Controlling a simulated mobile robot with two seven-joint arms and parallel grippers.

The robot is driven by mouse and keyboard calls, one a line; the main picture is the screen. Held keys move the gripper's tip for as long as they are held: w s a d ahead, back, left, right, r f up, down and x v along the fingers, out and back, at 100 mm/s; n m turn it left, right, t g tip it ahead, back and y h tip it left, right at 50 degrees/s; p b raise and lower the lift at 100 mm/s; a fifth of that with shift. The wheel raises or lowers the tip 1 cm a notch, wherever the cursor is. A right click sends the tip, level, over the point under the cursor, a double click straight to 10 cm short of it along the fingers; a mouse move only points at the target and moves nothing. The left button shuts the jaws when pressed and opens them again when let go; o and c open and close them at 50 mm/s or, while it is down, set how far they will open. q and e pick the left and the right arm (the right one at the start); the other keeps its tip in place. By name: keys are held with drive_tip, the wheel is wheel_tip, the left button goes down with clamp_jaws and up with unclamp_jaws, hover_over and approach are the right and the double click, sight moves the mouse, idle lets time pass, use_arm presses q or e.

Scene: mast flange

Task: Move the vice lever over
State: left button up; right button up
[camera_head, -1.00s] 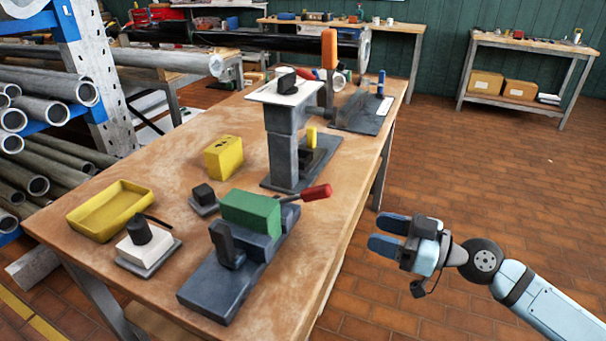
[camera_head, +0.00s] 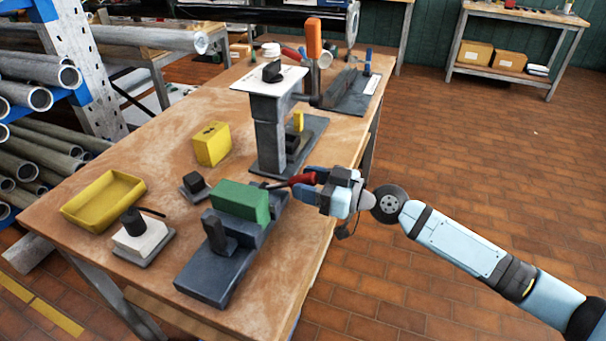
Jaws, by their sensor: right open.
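The vice (camera_head: 208,273) has a dark grey base and stands near the front of the wooden bench, with a green block (camera_head: 240,201) at its jaws. Its lever has a red grip (camera_head: 302,180) that points right, toward the bench's right edge. My right gripper (camera_head: 308,187) is open, with its blue fingertips at the red grip. The fingers partly cover the grip's end, and I cannot tell whether they touch it. My left gripper is not in view.
A yellow tray (camera_head: 103,199), a yellow block (camera_head: 212,144) and a white block with a black knob (camera_head: 142,238) sit to the left. The floor right of the bench is clear.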

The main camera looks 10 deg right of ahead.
drive_tip(key=shift+w+a, duration=0.35)
drive_tip(key=shift+a, duration=0.15)
